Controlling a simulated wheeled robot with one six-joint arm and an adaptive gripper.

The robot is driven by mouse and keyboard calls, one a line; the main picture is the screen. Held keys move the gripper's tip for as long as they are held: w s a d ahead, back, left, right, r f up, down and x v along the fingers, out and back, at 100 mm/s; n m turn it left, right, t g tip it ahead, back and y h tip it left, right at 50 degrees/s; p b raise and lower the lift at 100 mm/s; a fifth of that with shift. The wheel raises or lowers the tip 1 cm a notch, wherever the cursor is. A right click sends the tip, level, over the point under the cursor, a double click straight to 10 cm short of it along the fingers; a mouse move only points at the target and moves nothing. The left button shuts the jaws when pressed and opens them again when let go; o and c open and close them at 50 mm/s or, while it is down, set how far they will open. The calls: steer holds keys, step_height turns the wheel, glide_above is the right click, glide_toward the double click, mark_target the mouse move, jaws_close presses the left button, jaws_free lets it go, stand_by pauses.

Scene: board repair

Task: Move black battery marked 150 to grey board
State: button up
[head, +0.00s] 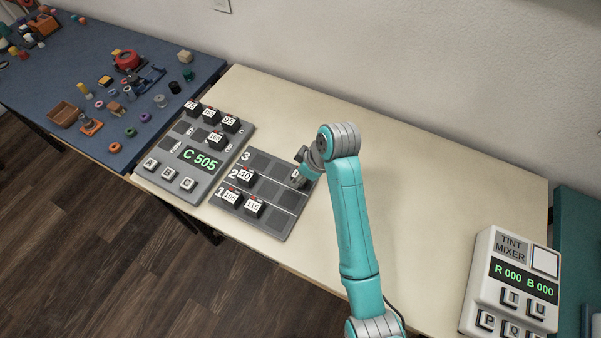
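A grey board with a green "C 505" display (223,178) holds several black batteries (231,124) with white labels, in its upper part. Beside it on the right, a darker grey board with rows 1, 2 and 3 (283,221) holds batteries marked 40 (245,176), 105 (231,196) and 115 (254,206). Another black battery (295,174) sits at the right end of row 3, its label mostly hidden by my gripper. My gripper (304,180) is right at that battery; its fingers are too small and covered to tell their state. I cannot read 150 on any label.
A white tint mixer (484,291) stands at the table's right end. A blue table (187,74) with several small parts adjoins on the left. The cream table (270,95) is clear behind the boards and to their right.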

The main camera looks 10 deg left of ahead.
steer(key=o, duration=1.3)
steer(key=v, duration=0.6)
steer(key=shift+d+r, duration=0.15)
steer(key=shift+r, duration=0.1)
steer(key=shift+s+d+r, duration=0.1)
steer(key=shift+d+r, duration=0.05)
steer(key=shift+r, duration=0.25)
